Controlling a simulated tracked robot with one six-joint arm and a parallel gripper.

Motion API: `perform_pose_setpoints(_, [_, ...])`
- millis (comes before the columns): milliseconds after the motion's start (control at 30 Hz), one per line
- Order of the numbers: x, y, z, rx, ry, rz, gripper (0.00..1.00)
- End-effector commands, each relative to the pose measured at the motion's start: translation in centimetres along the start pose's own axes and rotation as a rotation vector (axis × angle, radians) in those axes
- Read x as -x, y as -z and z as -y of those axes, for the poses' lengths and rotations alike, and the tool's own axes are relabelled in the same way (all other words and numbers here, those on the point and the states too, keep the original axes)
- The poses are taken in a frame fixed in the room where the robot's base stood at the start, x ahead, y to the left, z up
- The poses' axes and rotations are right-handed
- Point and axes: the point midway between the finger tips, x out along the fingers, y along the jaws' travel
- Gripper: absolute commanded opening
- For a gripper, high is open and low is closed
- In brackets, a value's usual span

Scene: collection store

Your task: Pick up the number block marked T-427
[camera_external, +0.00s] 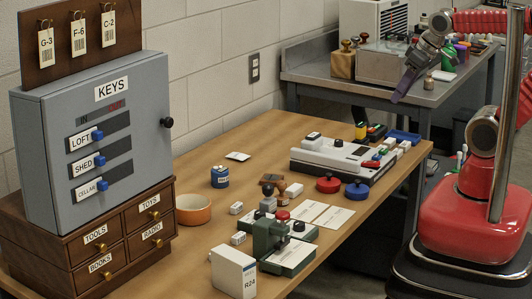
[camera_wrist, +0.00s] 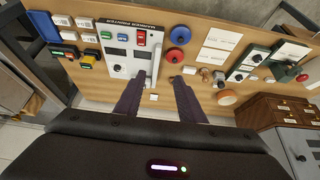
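Several small pale blocks carry labels too small to read, so I cannot tell which is T-427. One group (camera_external: 404,145) lies at the table's far right end beside the printer; it shows at the upper left of the wrist view (camera_wrist: 68,36). Other small white blocks (camera_external: 236,208) (camera_external: 238,238) lie nearer the stamps. My gripper (camera_external: 399,97) hangs high beyond the table's far end in the external view. In the wrist view my gripper (camera_wrist: 157,80) is open, with nothing held between its two fingers.
The marker printer (camera_external: 345,155) stands toward the far end, with red (camera_external: 328,184) and blue (camera_external: 357,190) round items nearby. A blue tray (camera_external: 405,137), green stamping devices (camera_external: 270,240), an orange bowl (camera_external: 193,209) and the key cabinet (camera_external: 60,120) also occupy the table.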

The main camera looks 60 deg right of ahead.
Motion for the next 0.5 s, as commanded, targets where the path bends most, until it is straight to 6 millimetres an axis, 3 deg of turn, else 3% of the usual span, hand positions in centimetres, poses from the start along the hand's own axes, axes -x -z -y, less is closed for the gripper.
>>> perform_pose_setpoints(267, [-0.1, 0.3, 0.4, -0.009, 0.012, 0.006, 0.36])
perform_pose_setpoints(500, [-1.1, 2.1, 3.4, -0.091, 0.104, 0.062, 0.36])
